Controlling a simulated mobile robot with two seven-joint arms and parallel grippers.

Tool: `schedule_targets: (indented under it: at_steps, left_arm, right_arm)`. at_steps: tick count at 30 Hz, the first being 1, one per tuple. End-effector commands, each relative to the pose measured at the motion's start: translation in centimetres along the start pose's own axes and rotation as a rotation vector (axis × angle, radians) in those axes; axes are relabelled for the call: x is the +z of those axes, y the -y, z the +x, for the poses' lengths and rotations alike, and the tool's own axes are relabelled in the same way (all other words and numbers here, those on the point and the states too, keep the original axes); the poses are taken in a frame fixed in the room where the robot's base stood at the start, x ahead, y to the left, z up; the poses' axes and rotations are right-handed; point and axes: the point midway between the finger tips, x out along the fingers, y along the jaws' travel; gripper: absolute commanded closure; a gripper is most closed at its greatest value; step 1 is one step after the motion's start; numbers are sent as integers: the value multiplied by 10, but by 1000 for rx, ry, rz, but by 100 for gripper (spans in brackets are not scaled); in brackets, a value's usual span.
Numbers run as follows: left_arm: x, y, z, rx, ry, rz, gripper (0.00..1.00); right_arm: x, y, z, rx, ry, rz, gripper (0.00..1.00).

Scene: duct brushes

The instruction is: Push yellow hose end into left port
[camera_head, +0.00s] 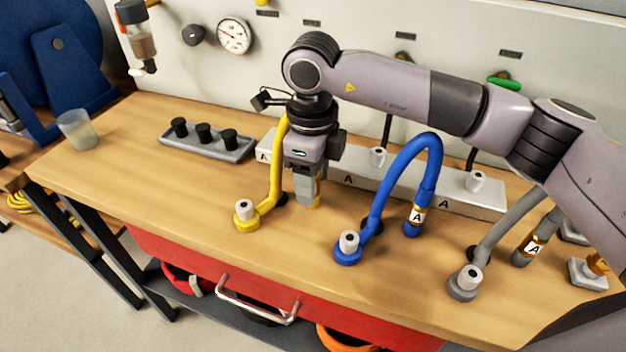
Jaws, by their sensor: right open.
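The yellow hose (276,165) rises from a yellow base (246,220) on the bench, and its upper part passes behind my right wrist. My right gripper (308,201) points down at the hose's free end, with its jaws open. A small yellow-brass bit of that end (316,200) shows by the fingertips; the rest is hidden. A long pale block (330,183) lies behind, marked with A labels. Its middle port (378,156) and right port (476,181) show; the left port is hidden by my right gripper. My left gripper is out of view.
A blue hose (382,190) arches just right of my gripper, and a grey hose (497,228) stands farther right. A grey tray (205,147) with black knobs and a clear cup (77,130) are at left. The front left bench (150,190) is clear.

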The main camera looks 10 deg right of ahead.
Motion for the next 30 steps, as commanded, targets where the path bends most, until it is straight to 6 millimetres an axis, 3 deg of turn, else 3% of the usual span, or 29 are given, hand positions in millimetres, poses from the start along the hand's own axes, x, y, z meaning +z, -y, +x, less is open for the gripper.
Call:
schedule_targets:
  at_steps: [30]
  left_arm:
    - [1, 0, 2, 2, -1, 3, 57]
  right_arm:
    - [0, 0, -1, 0, 0, 0, 47]
